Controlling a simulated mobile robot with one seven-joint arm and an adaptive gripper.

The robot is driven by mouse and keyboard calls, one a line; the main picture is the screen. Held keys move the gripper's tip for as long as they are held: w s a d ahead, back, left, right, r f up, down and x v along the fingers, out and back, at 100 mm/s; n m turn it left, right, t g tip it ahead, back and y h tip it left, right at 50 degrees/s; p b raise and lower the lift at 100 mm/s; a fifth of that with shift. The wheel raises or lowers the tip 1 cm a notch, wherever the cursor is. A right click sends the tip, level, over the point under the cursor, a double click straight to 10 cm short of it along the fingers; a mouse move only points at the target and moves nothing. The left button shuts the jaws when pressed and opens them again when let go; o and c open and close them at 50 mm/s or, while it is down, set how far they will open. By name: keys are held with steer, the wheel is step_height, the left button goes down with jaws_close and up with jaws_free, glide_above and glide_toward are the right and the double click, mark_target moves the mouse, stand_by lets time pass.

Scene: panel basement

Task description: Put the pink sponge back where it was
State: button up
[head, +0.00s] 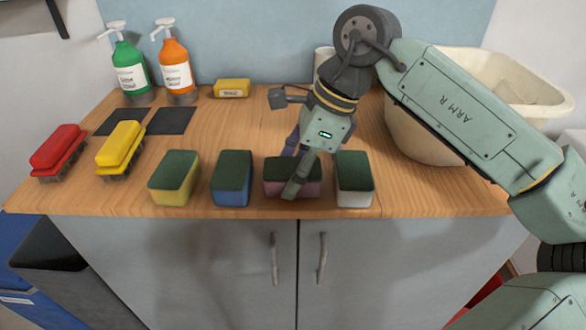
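The pink sponge (312,189) has a dark green top and stands in a row near the counter's front edge, between the blue sponge (231,190) and a white sponge (355,190). My gripper (293,168) points down at the pink sponge. One finger crosses in front of the sponge's face and partly hides it. The other finger is mostly hidden behind the sponge's far side. Whether the fingers touch the sponge is unclear. The sponge looks upright and appears to rest on the counter. A yellow sponge (174,189) stands at the left end of the row.
The wooden counter (225,123) is clear behind the sponges. Red (58,147) and yellow (121,146) brushes stand left, near two dark mats (171,121). Green (130,68) and orange (176,68) bottles and a yellow block (232,88) stand behind. A basin (425,137) is right.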

steer(key=o, duration=0.3)
steer(key=shift+r, duration=0.1)
steer(key=shift+r, duration=0.25)
steer(key=v, duration=1.1)
steer(key=shift+d+r+b, duration=0.2)
steer(key=shift+r+b, duration=0.1)
steer(key=shift+r, duration=0.05)
steer(key=shift+f, duration=0.1)
